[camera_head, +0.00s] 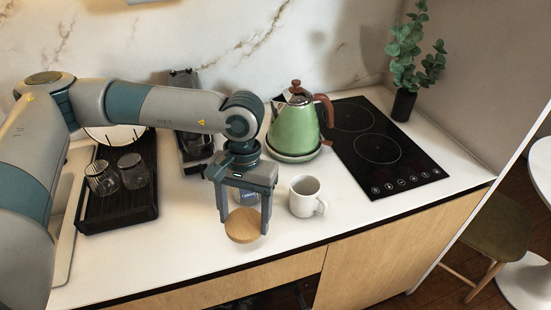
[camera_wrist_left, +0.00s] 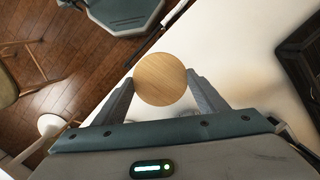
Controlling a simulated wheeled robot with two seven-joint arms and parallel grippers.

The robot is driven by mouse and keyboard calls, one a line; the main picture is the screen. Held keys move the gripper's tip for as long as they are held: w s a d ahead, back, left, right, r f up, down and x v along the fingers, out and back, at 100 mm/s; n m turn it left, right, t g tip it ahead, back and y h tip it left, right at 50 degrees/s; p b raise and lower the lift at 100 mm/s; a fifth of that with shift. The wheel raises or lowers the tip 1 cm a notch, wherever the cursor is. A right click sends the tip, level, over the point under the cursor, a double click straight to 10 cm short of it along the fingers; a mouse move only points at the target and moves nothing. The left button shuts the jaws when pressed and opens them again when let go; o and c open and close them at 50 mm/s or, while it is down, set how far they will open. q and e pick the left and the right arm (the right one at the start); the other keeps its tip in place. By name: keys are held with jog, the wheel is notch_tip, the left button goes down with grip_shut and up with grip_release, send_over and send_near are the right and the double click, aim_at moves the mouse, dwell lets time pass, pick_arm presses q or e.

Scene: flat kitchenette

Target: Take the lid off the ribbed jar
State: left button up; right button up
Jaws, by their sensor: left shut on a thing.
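The round wooden lid (camera_head: 242,225) is between the fingertips of my left gripper (camera_head: 243,221), which is shut on it. In the left wrist view the lid (camera_wrist_left: 160,79) shows as a full pale disc between the two fingers (camera_wrist_left: 162,88). Bluish glass, likely the ribbed jar (camera_head: 248,197), shows between the fingers behind the lid in the head view. It is mostly hidden by my gripper, and the lid appears apart from it, nearer the counter's front. My right gripper is not in view.
A white mug (camera_head: 304,197) stands close to the right of my left gripper. A green kettle (camera_head: 295,128) is behind it, beside the black hob (camera_head: 377,149). A black tray (camera_head: 118,207) with two glasses is at the left. The counter front (camera_head: 185,262) is clear.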

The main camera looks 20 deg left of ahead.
pick_arm(q)
jog(key=shift+w+d, duration=0.35)
jog(key=shift+d, duration=0.1)
